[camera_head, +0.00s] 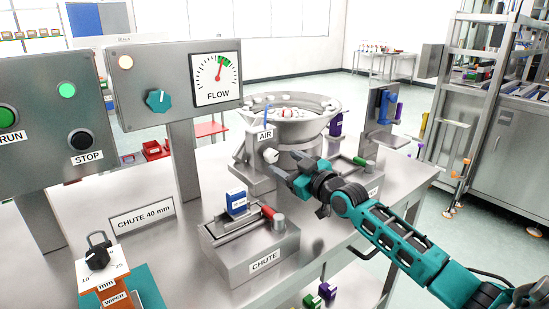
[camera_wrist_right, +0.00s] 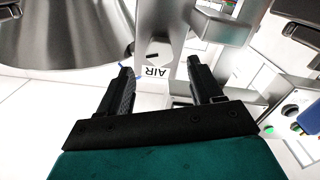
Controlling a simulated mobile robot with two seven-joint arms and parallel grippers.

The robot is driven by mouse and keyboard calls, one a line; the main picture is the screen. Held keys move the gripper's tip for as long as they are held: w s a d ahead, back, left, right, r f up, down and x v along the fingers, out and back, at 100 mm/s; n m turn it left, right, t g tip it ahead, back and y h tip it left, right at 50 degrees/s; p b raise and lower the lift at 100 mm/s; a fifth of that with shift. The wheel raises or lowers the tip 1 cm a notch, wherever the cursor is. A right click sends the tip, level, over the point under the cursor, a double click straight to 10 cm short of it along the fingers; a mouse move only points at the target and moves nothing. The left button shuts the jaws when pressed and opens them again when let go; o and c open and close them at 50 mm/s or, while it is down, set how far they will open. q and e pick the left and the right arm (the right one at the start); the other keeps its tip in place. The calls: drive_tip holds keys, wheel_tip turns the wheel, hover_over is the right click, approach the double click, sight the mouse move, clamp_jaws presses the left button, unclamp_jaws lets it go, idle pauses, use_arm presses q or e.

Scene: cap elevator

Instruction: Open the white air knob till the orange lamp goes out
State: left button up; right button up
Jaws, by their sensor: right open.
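The white air knob (camera_head: 271,156) sits below the AIR label (camera_head: 265,135) on a grey metal block beside the steel bowl. In the right wrist view, the knob (camera_wrist_right: 152,57) with a dark mark shows beyond the fingertips, close to the upside-down AIR label (camera_wrist_right: 156,72). My right gripper (camera_head: 284,168) is open just in front of the knob, its fingers spread to either side in the wrist view (camera_wrist_right: 160,72). I cannot tell whether they touch it. My left gripper is out of view.
The FLOW gauge (camera_head: 217,79) has its red needle near the green band. A teal knob (camera_head: 158,101) is beside it. The steel bowl (camera_head: 303,112) stands behind the air block.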

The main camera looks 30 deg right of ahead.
sight(273, 156)
drive_tip(key=shift+w+a+b, duration=0.15)
drive_tip(key=shift+w, duration=1.25)
drive_tip(key=shift+w+a+b, duration=0.1)
drive_tip(key=shift+w+b, duration=0.05)
drive_tip(key=shift+w, duration=1.2)
drive_tip(key=c, duration=1.1)
